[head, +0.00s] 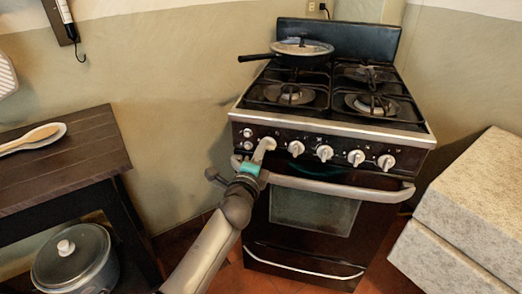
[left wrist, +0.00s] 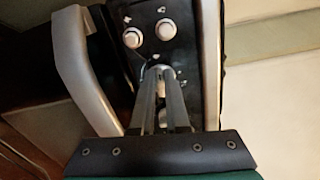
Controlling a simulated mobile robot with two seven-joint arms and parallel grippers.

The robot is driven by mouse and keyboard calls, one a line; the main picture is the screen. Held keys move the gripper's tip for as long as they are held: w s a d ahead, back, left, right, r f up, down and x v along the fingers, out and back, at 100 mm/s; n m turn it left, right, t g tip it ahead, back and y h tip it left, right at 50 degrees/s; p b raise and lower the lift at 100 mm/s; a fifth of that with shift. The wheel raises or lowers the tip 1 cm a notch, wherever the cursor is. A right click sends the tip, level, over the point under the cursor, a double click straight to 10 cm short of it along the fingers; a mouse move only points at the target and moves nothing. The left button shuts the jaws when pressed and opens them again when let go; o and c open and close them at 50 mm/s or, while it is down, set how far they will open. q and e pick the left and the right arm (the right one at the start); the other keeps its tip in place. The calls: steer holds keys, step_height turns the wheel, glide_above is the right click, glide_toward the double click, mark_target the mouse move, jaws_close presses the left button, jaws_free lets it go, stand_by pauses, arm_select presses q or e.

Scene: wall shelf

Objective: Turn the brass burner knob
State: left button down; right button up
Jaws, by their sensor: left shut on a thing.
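The stove's black front panel (head: 311,145) carries a row of pale, silvery knobs; none looks clearly brass. My left gripper (head: 262,152) reaches up to the leftmost large knob, just right of two small round buttons (head: 248,133). In the left wrist view my left gripper (left wrist: 160,86) has its two fingers on either side of the knob (left wrist: 159,71), shut on it. The fingers hide most of the knob, so its turn angle cannot be told. The free knobs (head: 325,153) stand to the right. My right gripper is not in view.
The oven door handle (head: 340,186) runs just below the knobs, close to my left gripper. A lidded pan (head: 300,48) sits on the back left burner. A dark wooden table (head: 65,165) stands left, and a pale stone-like block (head: 480,195) stands right.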

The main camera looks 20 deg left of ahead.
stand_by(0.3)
arm_select(q)
steer(key=c, duration=0.9)
jaws_free()
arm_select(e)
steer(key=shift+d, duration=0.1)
arm_select(q)
steer(key=shift+s, duration=0.55)
steer(key=s+p, duration=0.2)
steer(key=s, duration=1.2)
steer(key=shift+d+p, duration=0.3)
steer(key=shift+d, duration=0.05)
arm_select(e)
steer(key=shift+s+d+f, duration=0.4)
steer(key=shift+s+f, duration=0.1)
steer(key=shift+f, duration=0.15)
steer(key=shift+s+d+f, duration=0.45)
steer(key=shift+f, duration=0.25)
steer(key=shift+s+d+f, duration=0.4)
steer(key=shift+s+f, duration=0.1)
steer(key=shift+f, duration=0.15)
arm_select(q)
steer(key=shift+c, duration=0.4)
